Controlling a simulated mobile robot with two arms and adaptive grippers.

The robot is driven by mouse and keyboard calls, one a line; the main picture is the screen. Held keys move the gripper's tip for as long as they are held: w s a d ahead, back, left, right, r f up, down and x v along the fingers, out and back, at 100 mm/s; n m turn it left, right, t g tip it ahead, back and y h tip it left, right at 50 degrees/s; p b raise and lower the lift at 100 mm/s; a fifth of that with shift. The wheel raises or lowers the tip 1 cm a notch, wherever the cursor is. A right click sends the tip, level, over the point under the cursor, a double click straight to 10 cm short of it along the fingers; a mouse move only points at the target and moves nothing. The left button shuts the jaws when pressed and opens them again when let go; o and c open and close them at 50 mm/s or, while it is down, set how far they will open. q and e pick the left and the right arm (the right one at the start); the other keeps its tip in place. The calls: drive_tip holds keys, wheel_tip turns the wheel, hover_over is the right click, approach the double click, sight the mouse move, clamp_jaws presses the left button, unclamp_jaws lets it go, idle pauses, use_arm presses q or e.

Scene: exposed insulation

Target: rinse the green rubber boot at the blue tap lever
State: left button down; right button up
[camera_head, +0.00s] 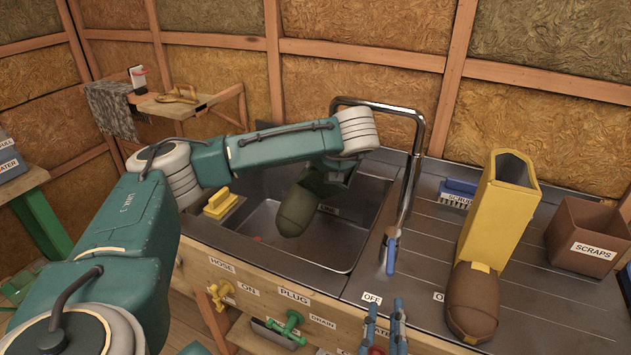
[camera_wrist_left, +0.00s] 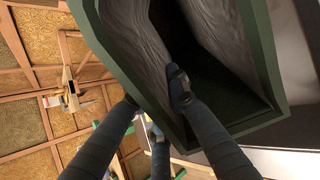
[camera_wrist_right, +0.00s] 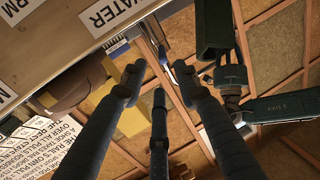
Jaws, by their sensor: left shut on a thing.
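The blue tap lever (camera_head: 391,256) is at the foot of the metal tap (camera_head: 411,180), nearer the OFF label than the ON side. My right gripper (camera_head: 385,308) is open and empty in front of the counter, below the lever.
A yellow boot (camera_head: 491,220) stands right of the tap, by a blue scrub brush (camera_head: 457,190) and a brown SCRAPS bin (camera_head: 588,237). A yellow brush (camera_head: 220,203) sits at the sink's left.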

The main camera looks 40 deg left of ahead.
drive_tip(key=shift+f, duration=0.25)
drive_tip(key=shift+f+b, duration=0.15)
drive_tip(key=shift+b, duration=0.25)
